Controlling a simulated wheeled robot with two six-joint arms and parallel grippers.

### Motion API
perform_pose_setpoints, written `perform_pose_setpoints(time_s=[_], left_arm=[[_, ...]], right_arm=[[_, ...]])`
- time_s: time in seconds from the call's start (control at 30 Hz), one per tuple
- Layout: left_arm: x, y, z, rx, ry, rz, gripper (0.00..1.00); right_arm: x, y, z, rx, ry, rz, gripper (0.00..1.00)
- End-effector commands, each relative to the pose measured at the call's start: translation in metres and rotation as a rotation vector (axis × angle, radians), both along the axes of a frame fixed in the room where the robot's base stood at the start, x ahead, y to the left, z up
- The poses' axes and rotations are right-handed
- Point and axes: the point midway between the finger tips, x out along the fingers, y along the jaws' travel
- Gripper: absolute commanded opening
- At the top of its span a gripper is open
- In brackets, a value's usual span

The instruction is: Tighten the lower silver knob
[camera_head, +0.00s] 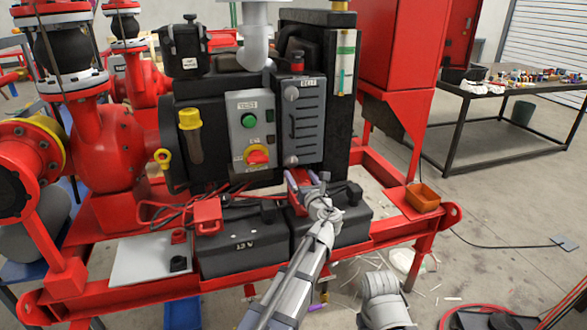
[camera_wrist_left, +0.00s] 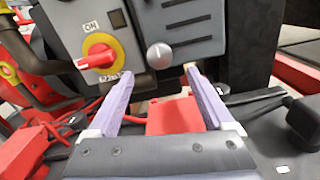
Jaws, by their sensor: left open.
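The lower silver knob (camera_head: 291,160) is a small round knob at the bottom of the dark grey ribbed panel (camera_head: 306,120). In the left wrist view the knob (camera_wrist_left: 160,55) shows just beyond and between my fingertips. My left gripper (camera_head: 298,178) is just below the knob, with its two pale purple fingers spread. In the left wrist view the gripper (camera_wrist_left: 157,74) is open and empty, and no contact with the knob shows. An upper silver knob (camera_head: 291,93) sits higher on the same panel. My right gripper is not in view.
A light grey switch box with a red-and-yellow rotary switch (camera_head: 257,156) is left of the knob. Black batteries (camera_head: 240,240) with red clamps and cables lie below.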

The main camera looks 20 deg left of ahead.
Motion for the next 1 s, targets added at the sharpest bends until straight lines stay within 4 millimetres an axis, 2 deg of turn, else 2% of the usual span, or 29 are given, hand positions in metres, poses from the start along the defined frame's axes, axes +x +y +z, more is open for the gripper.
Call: perform_pose_setpoints(time_s=[0.43, 0.77, 0.8, 1.0], left_arm=[[0.053, 0.035, 0.0, -0.003, -0.001, 0.002, 0.85], [0.059, 0.041, 0.0, -0.003, -0.001, 0.001, 0.85], [0.059, 0.04, 0.0, -0.003, -0.001, 0.001, 0.84], [0.059, 0.04, 0.0, -0.003, -0.001, 0.001, 0.62]], right_arm=[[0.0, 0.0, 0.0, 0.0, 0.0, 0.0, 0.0], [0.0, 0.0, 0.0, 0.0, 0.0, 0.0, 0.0], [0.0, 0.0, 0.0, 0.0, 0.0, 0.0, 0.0], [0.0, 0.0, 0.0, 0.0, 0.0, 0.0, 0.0]])
